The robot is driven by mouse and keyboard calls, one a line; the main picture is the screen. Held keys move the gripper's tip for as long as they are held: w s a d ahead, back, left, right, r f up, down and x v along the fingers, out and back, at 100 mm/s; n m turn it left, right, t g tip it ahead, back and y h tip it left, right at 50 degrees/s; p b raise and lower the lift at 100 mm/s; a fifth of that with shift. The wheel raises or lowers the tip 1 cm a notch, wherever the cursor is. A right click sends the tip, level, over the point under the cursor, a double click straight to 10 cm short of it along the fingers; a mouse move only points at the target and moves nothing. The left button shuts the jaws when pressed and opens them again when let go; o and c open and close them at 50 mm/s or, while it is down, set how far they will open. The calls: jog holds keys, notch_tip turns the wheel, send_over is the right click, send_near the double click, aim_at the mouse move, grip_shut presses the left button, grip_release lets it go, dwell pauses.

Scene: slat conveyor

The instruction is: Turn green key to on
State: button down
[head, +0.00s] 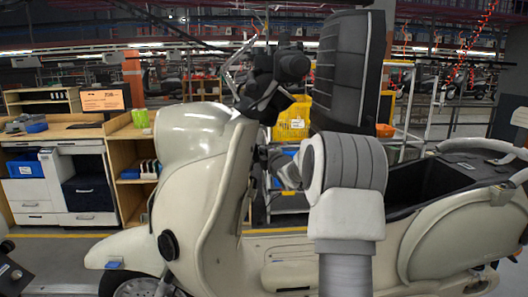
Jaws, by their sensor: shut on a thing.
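A cream scooter (205,150) stands across the middle of the view. My arm rises in front of it, and my gripper (263,157) reaches left to the inner side of its front shield, below the handlebar (275,68). The gripper is small and dark here, and its fingertips are partly lost against the shield. It is shut at the place where the green key would sit. I cannot make out the key itself or which way it is turned.
The scooter's black seat (345,70) stands upright behind my arm, and the compartment (430,180) is open. A wooden workbench (65,131) with drawers stands at the left. A yellow bin (291,124) is behind the scooter. Green cups (140,118) stand on the bench.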

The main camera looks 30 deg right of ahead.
jog(key=shift+r+m+g+p, duration=0.25)
jog(key=shift+g+p, duration=0.75)
jog(key=shift+p, duration=2.2)
jog(key=shift+f+p, duration=0.25)
jog(key=shift+p, duration=0.15)
jog(key=shift+r+g+p, duration=0.2)
jog(key=shift+g+p, duration=0.1)
jog(key=shift+p, duration=0.4)
jog(key=m+g+p, duration=0.1)
jog(key=g+p, duration=0.1)
jog(key=p, duration=0.8)
jog(key=shift+r+y, duration=0.15)
jog(key=shift+y, duration=0.15)
jog(key=shift+f+g, duration=0.2)
jog(key=shift+g, duration=0.1)
